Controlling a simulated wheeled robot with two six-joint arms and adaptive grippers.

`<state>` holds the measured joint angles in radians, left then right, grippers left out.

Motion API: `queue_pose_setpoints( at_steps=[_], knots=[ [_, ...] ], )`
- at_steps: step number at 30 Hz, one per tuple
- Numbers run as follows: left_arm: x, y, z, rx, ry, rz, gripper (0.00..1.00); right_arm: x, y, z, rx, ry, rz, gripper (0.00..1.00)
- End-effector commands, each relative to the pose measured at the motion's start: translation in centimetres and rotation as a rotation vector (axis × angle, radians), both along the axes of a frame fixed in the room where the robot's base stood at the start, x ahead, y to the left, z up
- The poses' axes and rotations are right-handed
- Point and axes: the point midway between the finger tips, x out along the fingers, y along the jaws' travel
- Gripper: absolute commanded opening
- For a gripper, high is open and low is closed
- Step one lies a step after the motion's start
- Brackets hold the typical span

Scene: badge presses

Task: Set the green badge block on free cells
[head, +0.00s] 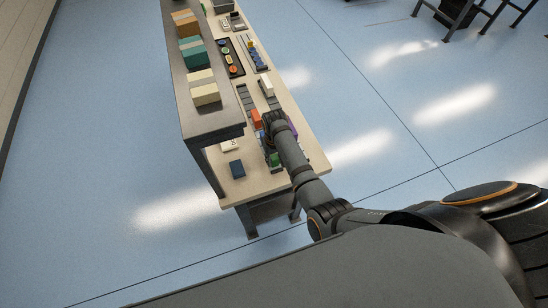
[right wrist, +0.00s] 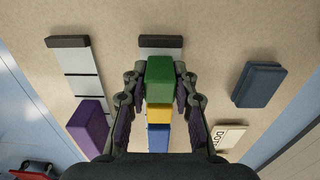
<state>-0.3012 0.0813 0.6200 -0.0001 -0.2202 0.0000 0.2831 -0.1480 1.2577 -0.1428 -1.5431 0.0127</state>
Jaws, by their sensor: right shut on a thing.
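The green badge block (right wrist: 159,78) is between the fingertips of my right gripper (right wrist: 161,84), which is shut on it. It also shows in the head view (head: 275,160), beside my arm. It is over or on a pale strip (right wrist: 160,52) with a dark end; I cannot tell if it touches. A yellow block (right wrist: 159,112) and a blue block (right wrist: 158,138) are in line with it on the strip. A second strip (right wrist: 76,68) shows bare pale cells and a purple block (right wrist: 88,126) at its lower end. My left gripper is not in view.
A dark blue box (right wrist: 258,84) and a lettered white card (right wrist: 228,137) lie to the right in the right wrist view. A raised shelf (head: 199,120) with cartons runs along the left of the table (head: 255,184). An orange block (head: 256,118) is near my arm.

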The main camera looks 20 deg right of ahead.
Motion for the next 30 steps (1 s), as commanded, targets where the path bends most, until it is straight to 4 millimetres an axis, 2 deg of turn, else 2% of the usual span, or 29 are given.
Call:
queue_pose_setpoints(
  at_steps=[18,19,24,30],
  knots=[
    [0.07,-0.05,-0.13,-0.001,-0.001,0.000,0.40,0.04,-0.01,-0.49,0.000,-0.001,0.000,0.00],
    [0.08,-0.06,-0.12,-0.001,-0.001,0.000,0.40,0.04,-0.01,-0.47,0.000,-0.001,0.000,0.30],
    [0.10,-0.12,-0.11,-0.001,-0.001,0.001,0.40,0.03,-0.01,-0.46,0.000,-0.001,0.000,0.53],
    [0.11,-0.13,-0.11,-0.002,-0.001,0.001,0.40,0.01,-0.01,-0.47,0.000,0.000,0.000,0.54]
  ],
)
